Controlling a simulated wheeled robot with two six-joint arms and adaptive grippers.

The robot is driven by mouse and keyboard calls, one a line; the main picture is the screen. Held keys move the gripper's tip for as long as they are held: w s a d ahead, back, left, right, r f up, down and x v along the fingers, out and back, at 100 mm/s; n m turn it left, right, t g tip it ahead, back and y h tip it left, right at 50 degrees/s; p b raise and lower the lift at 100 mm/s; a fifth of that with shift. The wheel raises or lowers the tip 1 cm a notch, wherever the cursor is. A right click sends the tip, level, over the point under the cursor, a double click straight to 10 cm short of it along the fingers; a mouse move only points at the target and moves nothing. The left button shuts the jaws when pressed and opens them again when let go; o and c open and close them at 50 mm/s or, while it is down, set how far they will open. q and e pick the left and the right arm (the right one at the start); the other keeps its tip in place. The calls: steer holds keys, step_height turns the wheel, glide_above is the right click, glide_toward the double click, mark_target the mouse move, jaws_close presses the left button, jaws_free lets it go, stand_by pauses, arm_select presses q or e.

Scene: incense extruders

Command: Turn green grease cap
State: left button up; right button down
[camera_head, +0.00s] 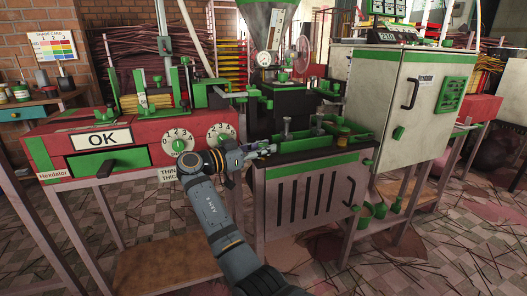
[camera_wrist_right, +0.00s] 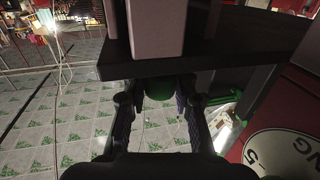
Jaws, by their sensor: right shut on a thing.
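My right gripper (camera_head: 266,150) reaches up from the bottom of the head view to the near left edge of the black-topped bench unit (camera_head: 318,150). In the right wrist view the fingers (camera_wrist_right: 158,104) stand on both sides of a dark green rounded part, the grease cap (camera_wrist_right: 158,88), under a dark ledge. The gripper is shut on this cap. The cap is hard to make out in the head view, where the gripper covers it. How far the cap is turned cannot be seen. My left gripper is not in view.
A white cabinet (camera_head: 405,95) stands at the right. A dark ledge (camera_wrist_right: 220,55) overhangs the gripper.

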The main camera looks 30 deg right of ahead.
steer(key=shift+m+g, duration=0.8)
steer(key=shift+g, duration=0.5)
steer(key=shift+g, duration=0.3)
steer(key=c, duration=1)
jaws_free()
steer(key=shift+c, duration=0.2)
steer(key=shift+a, duration=0.1)
steer(key=w+a, duration=0.2)
steer(key=a, duration=0.9)
steer(key=shift+a, duration=0.3)
